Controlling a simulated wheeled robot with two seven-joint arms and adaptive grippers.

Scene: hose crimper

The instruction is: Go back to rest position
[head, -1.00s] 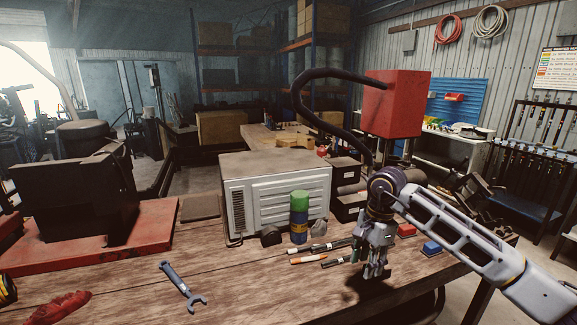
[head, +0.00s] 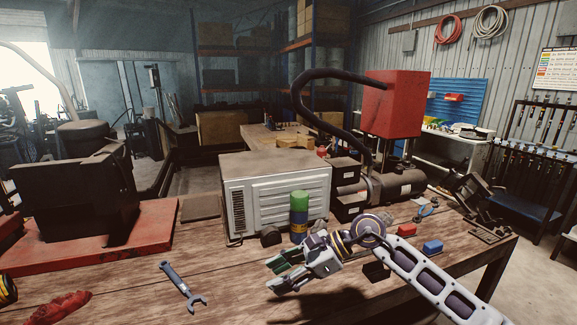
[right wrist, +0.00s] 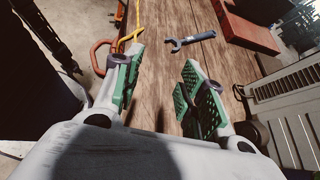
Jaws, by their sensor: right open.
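My right gripper (head: 283,273) is raised above the front right part of the wooden workbench (head: 130,285), pointing left. In the right wrist view its green-padded fingers (right wrist: 155,88) are apart with nothing between them. My right arm comes in from the lower right and its shadow falls on the bench below. My left gripper is not in view.
A blue wrench (head: 182,285) and a red glove-like item (head: 62,305) lie at the front left. A green and blue can (head: 299,214) stands by a grey vented box (head: 275,200). Red and blue blocks (head: 433,247) lie at right.

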